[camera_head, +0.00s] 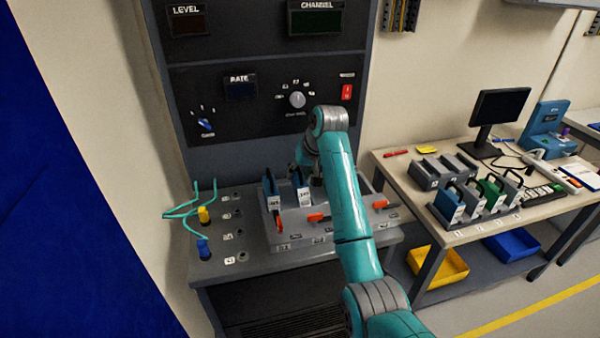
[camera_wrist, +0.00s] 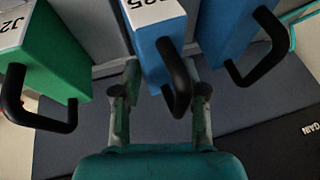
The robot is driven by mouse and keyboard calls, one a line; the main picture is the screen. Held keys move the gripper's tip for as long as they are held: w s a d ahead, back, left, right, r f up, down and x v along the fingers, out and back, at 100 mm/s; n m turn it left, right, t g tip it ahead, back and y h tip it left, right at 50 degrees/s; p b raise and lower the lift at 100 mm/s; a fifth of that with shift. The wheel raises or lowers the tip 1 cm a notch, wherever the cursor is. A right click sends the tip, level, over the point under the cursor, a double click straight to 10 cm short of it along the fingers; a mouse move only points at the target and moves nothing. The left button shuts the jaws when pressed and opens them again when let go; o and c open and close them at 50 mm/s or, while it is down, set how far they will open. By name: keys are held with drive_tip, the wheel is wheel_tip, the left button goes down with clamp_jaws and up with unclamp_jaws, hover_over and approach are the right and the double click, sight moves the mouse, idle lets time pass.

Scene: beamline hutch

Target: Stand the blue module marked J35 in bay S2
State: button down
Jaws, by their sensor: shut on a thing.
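A blue module (camera_wrist: 160,38) with a white label ending in 35 is between my gripper's fingers (camera_wrist: 162,88) in the wrist view, its black handle pointing toward my palm. In the head view this labelled blue module (camera_head: 303,193) is upright in or just over the grey bay block (camera_head: 298,227). My gripper (camera_head: 306,168) is shut on it, partly hidden by my arm. I cannot tell whether the module is fully seated, nor read the bay marks. Another blue module (camera_head: 269,190) stands to its left; it also shows in the wrist view (camera_wrist: 225,28).
A green module (camera_wrist: 52,58) stands on the other side in the wrist view. Orange-red levers (camera_head: 318,217) line the block's front. Yellow and blue plugs (camera_head: 204,250) with cables are at left. The right-hand table (camera_head: 402,172) holds a rack of modules (camera_head: 452,208) and a monitor.

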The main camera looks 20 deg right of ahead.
drive_tip(key=shift+a+f, duration=0.35)
drive_tip(key=shift+f, duration=0.1)
idle(0.4)
drive_tip(key=c, duration=0.5)
unclamp_jaws()
drive_tip(key=shift+a, duration=0.1)
drive_tip(key=shift+c, duration=0.2)
drive_tip(key=shift+d+r, duration=0.1)
drive_tip(key=shift+d, duration=0.15)
drive_tip(key=shift+d+r, duration=0.1)
drive_tip(key=shift+r, duration=0.15)
drive_tip(key=shift+v, duration=3.45)
